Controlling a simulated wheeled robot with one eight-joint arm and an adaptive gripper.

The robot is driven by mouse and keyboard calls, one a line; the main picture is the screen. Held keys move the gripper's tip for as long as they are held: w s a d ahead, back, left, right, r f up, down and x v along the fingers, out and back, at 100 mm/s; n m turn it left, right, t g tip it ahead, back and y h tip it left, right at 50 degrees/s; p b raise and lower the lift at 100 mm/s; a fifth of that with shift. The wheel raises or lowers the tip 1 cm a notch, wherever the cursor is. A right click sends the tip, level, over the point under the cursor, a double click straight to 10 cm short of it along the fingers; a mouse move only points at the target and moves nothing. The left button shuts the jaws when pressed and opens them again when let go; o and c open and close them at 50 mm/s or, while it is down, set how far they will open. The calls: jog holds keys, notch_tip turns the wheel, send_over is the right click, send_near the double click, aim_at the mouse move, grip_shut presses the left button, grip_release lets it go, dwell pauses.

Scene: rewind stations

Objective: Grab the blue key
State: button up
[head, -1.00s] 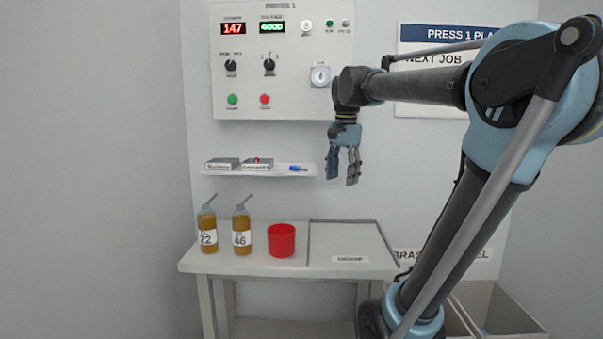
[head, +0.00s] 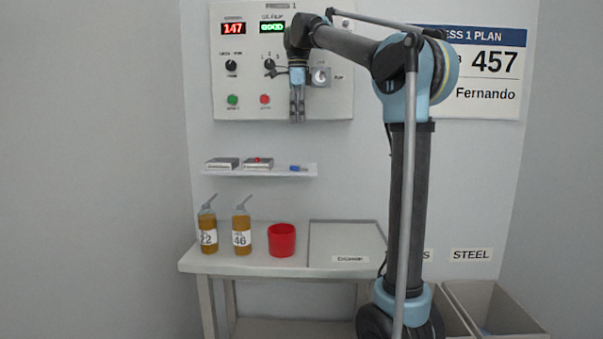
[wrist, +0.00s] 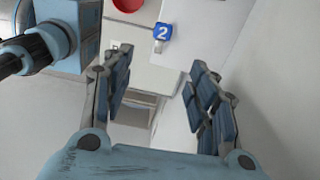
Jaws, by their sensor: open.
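The blue key (head: 299,168) lies at the right end of the white wall shelf (head: 215,174). In the wrist view, a blue tag with a white 2 (wrist: 162,32) shows beyond my fingers, on the white shelf. My gripper (head: 297,120) points down above the right part of the shelf, in front of the panel. It is apart from the key. In the wrist view my gripper (wrist: 165,105) is open with nothing between its fingers.
Two grey boxes (head: 222,163) sit on the shelf left of the key. Below is a table (head: 245,268) with two amber bottles (head: 208,228), a red cup (head: 281,240) and a tray (head: 345,238). Bins (head: 488,308) stand at the lower right. A control panel (head: 283,60) is behind my gripper.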

send_over(298, 167)
jog(key=f, duration=0.7)
jog(key=w+f, duration=0.1)
jog(key=f, duration=0.3)
jog(key=shift+f, duration=0.15)
jog(key=shift+w+f, duration=0.15)
jog(key=shift+f, duration=2.45)
jog(key=shift+c, duration=0.5)
jog(key=c, duration=1)
